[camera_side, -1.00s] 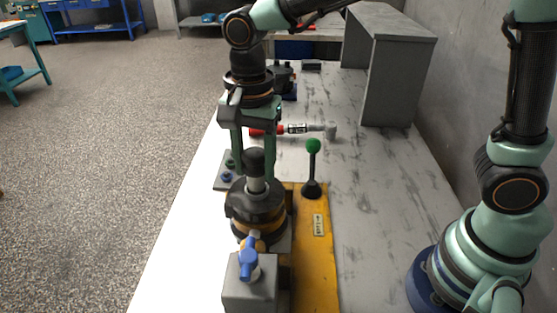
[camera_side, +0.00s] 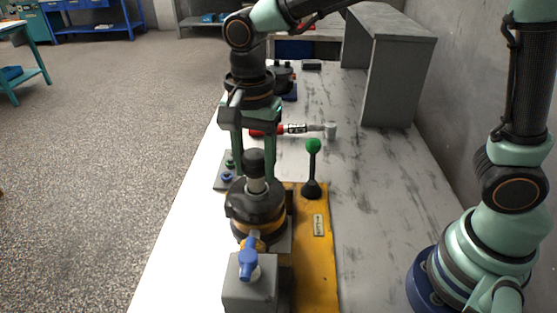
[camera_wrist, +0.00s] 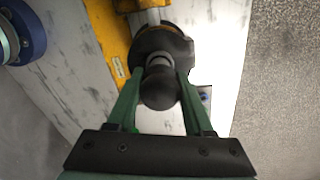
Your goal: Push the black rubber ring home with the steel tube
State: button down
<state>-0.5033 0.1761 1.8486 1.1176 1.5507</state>
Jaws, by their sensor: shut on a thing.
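The steel tube (camera_side: 256,185) stands upright over the middle of the dark round motor housing (camera_side: 257,208), with a black rounded knob (camera_side: 253,161) on its top. In the wrist view the knob (camera_wrist: 158,90) lies between the green fingers and a short grey piece of the tube (camera_wrist: 159,63) shows past it. My gripper (camera_wrist: 163,76) is shut on the steel tube, with one finger on each side; it is above the housing in the side view (camera_side: 254,150). I cannot see the black rubber ring; the tube's lower end is hidden in the housing.
A yellow base plate (camera_side: 316,255) lies under the housing, with a green-knobbed lever (camera_side: 313,170) to its right. A grey block with a blue handle (camera_side: 248,262) stands in front. A red-handled tool (camera_side: 295,129) lies behind.

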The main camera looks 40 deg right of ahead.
jog(key=shift+r, duration=3.55)
